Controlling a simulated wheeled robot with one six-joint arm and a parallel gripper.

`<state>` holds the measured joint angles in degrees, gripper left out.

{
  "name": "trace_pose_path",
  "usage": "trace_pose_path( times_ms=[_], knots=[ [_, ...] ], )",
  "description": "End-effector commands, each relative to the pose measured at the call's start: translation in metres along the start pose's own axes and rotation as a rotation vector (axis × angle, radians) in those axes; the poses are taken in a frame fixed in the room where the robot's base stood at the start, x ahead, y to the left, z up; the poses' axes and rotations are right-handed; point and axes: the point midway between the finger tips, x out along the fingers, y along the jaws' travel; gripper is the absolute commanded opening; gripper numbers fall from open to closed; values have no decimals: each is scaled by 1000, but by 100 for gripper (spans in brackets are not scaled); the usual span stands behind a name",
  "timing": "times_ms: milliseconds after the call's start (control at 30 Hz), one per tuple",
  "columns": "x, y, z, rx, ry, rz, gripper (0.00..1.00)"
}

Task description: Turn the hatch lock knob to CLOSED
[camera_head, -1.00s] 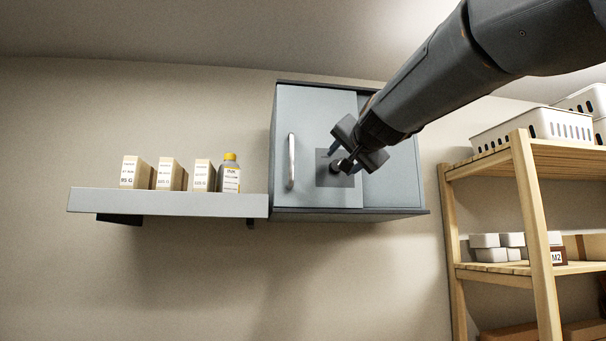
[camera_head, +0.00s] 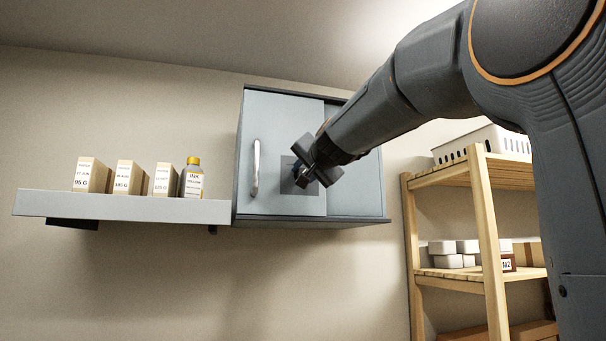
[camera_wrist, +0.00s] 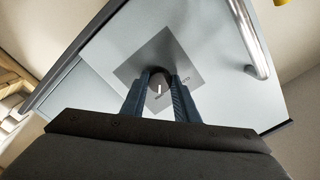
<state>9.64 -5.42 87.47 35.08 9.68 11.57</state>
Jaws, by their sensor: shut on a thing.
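The grey wall cabinet (camera_head: 350,200) has a light grey hatch door with a metal handle (camera_head: 255,168). The lock knob (camera_wrist: 159,84) is a dark round knob with a pale pointer line, set on a grey square plate (camera_wrist: 150,62) on the door. My gripper (camera_head: 303,174) is at the plate, and in the wrist view its two blue-grey fingers (camera_wrist: 160,88) are shut on the knob from both sides. Small lettering shows on the plate right of the knob, too small to read. In the head view the gripper hides most of the knob.
A wall shelf (camera_head: 120,207) left of the cabinet holds several boxes (camera_head: 128,177) and a yellow-capped ink bottle (camera_head: 193,178). A wooden rack (camera_head: 490,240) with white bins (camera_head: 480,146) stands on the right. The space below the cabinet is clear.

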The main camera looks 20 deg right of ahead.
Motion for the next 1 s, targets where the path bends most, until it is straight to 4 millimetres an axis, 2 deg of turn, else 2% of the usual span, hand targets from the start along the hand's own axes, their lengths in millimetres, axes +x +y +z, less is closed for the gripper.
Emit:
trace_pose_path(
  times_ms=[267, 433, 1000],
  knots=[
    [0, 1, 0, -46, 1, -1, 5],
    [0, 2, 2, -139, 1, -1, 5],
    [1, 3, 2, -661, 3, -1, 5]
  ],
)
